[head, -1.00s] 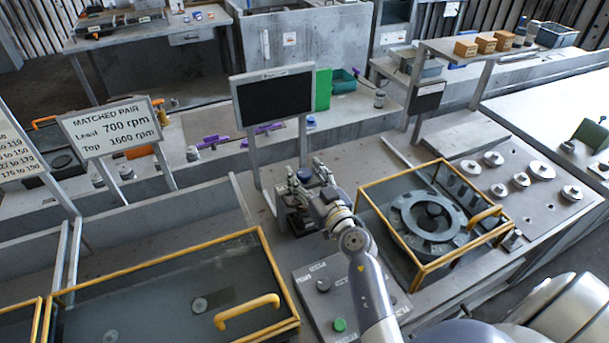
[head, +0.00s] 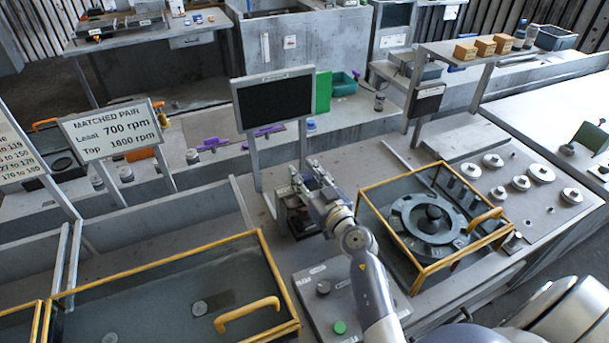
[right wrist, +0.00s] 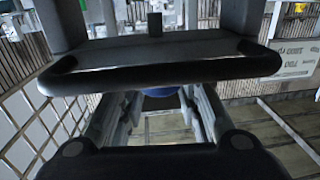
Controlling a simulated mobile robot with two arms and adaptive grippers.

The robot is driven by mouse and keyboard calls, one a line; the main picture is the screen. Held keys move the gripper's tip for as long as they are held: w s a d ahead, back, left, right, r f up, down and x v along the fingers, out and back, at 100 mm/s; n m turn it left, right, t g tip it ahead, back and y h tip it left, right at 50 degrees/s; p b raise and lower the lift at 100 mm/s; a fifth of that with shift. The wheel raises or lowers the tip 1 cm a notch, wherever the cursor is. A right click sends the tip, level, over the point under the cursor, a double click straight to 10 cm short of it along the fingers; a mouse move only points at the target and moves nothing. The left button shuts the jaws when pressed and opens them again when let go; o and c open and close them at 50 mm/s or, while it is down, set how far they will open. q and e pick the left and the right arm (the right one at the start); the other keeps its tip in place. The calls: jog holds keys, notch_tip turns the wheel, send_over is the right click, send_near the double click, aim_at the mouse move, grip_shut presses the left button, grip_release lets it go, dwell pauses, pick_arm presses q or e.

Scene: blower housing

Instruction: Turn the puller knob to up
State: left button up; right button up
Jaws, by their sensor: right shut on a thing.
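The puller, a dark block-like device (head: 297,217), stands on the bench below the dark screen. My right gripper (head: 305,170) is over its top, with its fingers close together. In the right wrist view a blue part, which I take as the puller knob (right wrist: 160,92), shows between the two fingers (right wrist: 158,105). The gripper is shut on it. In the head view the fingers and wrist hide the knob, so its turn position cannot be read. My left gripper is in neither view.
A yellow-framed clear guard (head: 432,225) over a round housing stands right of my right arm. A panel (head: 310,295) with a dark knob and a green button lies in front. The dark screen (head: 274,103) stands behind. A larger yellow-framed cover (head: 150,300) lies left.

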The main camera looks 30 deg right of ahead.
jog(key=shift+y, duration=0.3)
jog(key=n+y+p, duration=0.1)
jog(key=n+y, duration=0.1)
jog(key=shift+d+y, duration=0.1)
jog(key=shift+y, duration=0.3)
jog(key=n+g+y, duration=0.1)
jog(key=n+y, duration=0.1)
jog(key=y, duration=0.1)
jog(key=shift+n+g+y, duration=0.3)
jog(key=shift+n, duration=0.1)
jog(key=shift+d+f+n+g+y, duration=0.1)
jog(key=shift+n+g+y, duration=0.7)
jog(key=shift+y, duration=0.4)
jog(key=shift+f+n+g+y+b, duration=0.1)
jog(key=shift+n+g+y+b, duration=0.25)
jog(key=shift+n+y, duration=0.2)
jog(key=n+g+y+b, duration=0.2)
jog(key=n+g+b, duration=0.1)
jog(key=b, duration=0.2)
jog(key=n+g+y+b, duration=0.2)
jog(key=g+b, duration=0.2)
jog(key=b, duration=0.2)
jog(key=n+g+y+b, duration=0.3)
jog(key=g+b, duration=0.1)
jog(key=b, duration=0.2)
jog(key=shift+n+g, duration=0.25)
jog(key=shift+n, duration=0.1)
jog(key=shift+n+g+b, duration=0.4)
jog(key=shift+g+b, duration=0.3)
jog(key=shift+b, duration=0.3)
